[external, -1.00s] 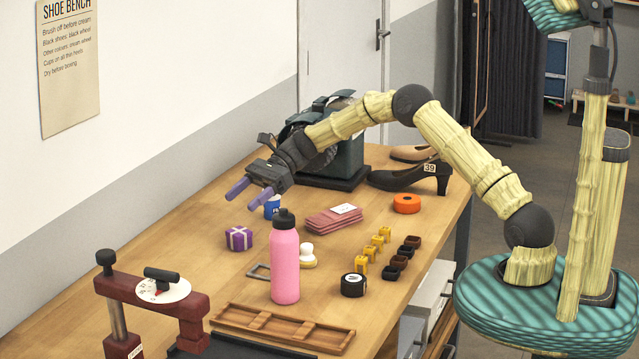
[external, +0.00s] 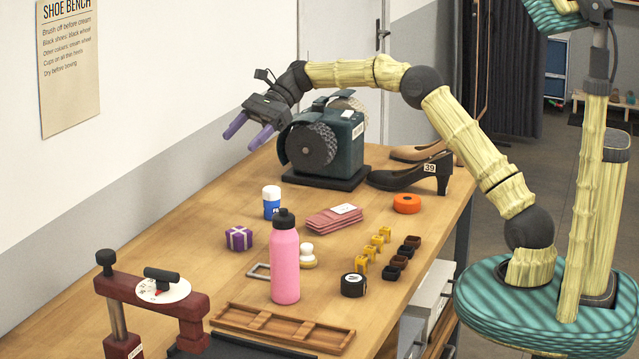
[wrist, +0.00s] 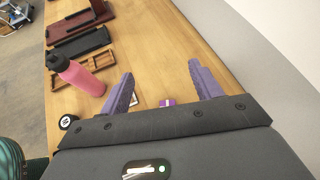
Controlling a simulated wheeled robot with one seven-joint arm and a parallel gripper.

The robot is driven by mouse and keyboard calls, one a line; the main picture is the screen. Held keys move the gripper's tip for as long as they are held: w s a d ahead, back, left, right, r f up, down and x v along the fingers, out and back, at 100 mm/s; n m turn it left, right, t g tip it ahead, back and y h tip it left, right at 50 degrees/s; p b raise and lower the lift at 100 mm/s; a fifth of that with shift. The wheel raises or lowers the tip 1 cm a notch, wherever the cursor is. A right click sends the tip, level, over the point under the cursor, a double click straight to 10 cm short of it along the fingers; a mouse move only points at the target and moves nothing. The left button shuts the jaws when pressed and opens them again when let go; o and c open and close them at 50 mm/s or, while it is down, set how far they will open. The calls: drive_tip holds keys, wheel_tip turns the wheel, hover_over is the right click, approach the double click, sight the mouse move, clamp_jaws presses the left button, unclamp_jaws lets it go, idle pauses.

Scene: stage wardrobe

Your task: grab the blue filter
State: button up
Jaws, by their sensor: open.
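The blue filter (external: 271,206) is a small upright blue canister with a white lid and a white mark on its side. It stands on the bench between the purple gift box and the pink folded cloths in the external view. I cannot make it out in the wrist view. My gripper (external: 242,139) is open and empty, raised above the bench, up and to the left of the filter in the picture. Its two purple fingers also show apart in the wrist view (wrist: 161,69).
A purple gift box (external: 239,238), pink cloths (external: 333,219), a pink bottle (external: 285,267) and an orange roll (external: 407,203) stand around the filter. A dark green brushing machine (external: 345,146) is behind, beside a black shoe (external: 405,181).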

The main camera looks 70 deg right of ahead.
wheel_tip(320, 180, down, 8)
drive_tip(key=s+n+g+h, duration=0.1)
drive_tip(key=n+g+h, duration=0.1)
drive_tip(key=n+h, duration=0.25)
wheel_tip(320, 180, up, 11)
drive_tip(key=m+t+h+b, duration=0.55)
drive_tip(key=m+h, duration=1.75)
drive_tip(key=m, duration=1)
hover_over(272, 201)
wheel_tip(272, 201, down, 18)
drive_tip(key=p, duration=0.1)
drive_tip(key=shift+s+a+f+n, duration=0.2)
drive_tip(key=shift+a+f+n, duration=0.05)
drive_tip(key=shift+a+n, duration=0.15)
drive_tip(key=shift+f, duration=2.95)
